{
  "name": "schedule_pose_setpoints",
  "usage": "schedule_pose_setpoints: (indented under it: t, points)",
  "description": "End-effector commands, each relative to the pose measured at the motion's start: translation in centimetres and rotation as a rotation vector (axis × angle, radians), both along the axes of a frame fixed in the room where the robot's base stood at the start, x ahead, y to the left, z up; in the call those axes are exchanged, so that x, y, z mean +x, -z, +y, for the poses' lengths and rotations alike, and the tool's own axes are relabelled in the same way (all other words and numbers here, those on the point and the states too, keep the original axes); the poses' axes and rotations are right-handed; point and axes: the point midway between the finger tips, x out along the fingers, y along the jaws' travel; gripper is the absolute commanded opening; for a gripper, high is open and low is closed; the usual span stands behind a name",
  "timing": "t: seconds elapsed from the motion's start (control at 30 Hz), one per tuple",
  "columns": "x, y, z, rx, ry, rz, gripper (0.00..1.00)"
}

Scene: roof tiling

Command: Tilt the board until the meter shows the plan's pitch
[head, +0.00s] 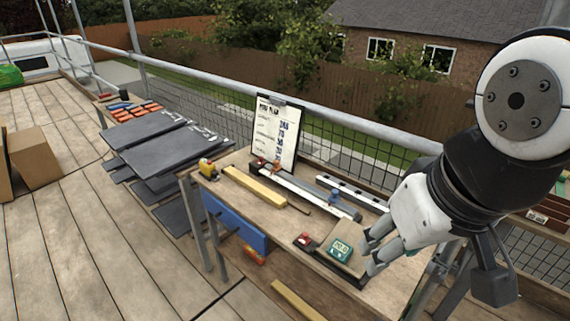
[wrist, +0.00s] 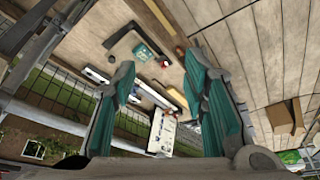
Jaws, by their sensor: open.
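A small board (head: 352,262) lies near the right front of the workbench, with a teal digital meter (head: 341,250) on it. The meter's digits are too small to read surely. The meter also shows in the wrist view (wrist: 143,51). The plan is a sheet on a clipboard (head: 276,132), upright at the back of the bench; its writing is not legible. My gripper (head: 373,252) is open and empty, with its fingers just right of the board and meter in the head view. Whether a finger touches the board I cannot tell. One finger hides part of the board's right side.
A red-knobbed part (head: 303,239) sits left of the board. A long grey bar (head: 310,194), a white-and-black level (head: 352,192) and a yellow wooden strip (head: 254,187) lie behind. A yellow tape measure (head: 207,168) is at the left corner. Slates (head: 160,145) are stacked farther left.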

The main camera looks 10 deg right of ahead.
Motion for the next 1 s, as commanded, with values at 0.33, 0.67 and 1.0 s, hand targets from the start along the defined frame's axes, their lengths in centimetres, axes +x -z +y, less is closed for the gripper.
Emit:
schedule_pose_setpoints:
  t: [0.33, 0.67, 1.0]
  points:
    - [5.7, -1.2, -2.3, -0.008, 0.204, 0.085, 0.41]
    - [14.2, 0.8, -6.8, 0.022, 0.481, 0.186, 0.41]
    - [21.3, 7.5, -12.8, 0.106, 0.76, 0.286, 0.41]
